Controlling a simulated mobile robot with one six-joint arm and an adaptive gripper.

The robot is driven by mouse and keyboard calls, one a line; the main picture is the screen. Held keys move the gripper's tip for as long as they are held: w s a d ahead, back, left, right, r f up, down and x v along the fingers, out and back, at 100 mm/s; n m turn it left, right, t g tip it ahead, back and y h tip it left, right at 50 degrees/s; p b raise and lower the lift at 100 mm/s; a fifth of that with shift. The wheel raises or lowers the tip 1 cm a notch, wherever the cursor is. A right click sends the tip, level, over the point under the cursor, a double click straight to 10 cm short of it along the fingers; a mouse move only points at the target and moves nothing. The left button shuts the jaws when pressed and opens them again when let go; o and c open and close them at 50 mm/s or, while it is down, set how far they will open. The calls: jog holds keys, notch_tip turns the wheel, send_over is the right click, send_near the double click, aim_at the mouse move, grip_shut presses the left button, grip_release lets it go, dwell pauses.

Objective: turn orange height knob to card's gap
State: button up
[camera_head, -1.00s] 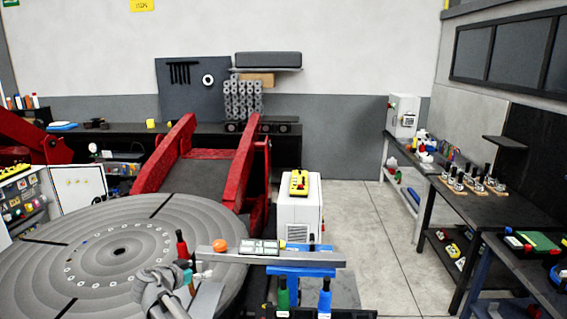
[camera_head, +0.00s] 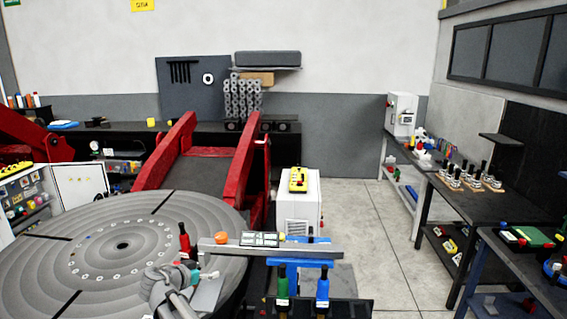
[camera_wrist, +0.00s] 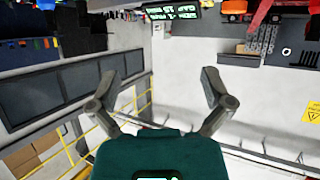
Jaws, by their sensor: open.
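The orange knob (camera_head: 221,238) sits near the left end of a grey rail (camera_head: 325,250) in the head view. A pale panel with dark markings (camera_head: 260,239) stands on the rail to its right; I cannot read it. My gripper (camera_head: 205,274) is in front of and below the knob, apart from it, and small in this view. In the wrist view my gripper (camera_wrist: 157,78) is open with nothing between its fingers. The knob is not seen there.
A large grey round table (camera_head: 55,255) fills the left. A red-handled tool (camera_head: 185,240) stands close behind my gripper. Green (camera_head: 282,287) and blue (camera_head: 322,287) tools stand right of it. A white cabinet (camera_head: 298,215) is behind the rail. Floor at right is clear.

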jog(key=s+d+f+n+g+b, duration=0.1)
jog(key=d+f+g+b, duration=0.15)
jog(key=d+f, duration=0.4)
jog(key=d+f+g+b, duration=0.2)
jog(key=d+f+b, duration=0.1)
jog(key=d, duration=0.6)
jog(key=s+d+f+n+g+y+b, duration=0.2)
jog(key=s+d+f+b, duration=0.4)
jog(key=d, duration=0.6)
jog(key=s+d+f+n+g+y+b, duration=0.2)
jog(key=s+d+f+g+y+b, duration=0.2)
jog(key=s+d+f, duration=0.6)
jog(key=d+f+b, duration=0.2)
jog(key=d+f, duration=0.1)
jog(key=shift+s+f+n+g+y, duration=0.2)
jog(key=shift+n+g+y, duration=0.1)
jog(key=shift+n+g, duration=0.1)
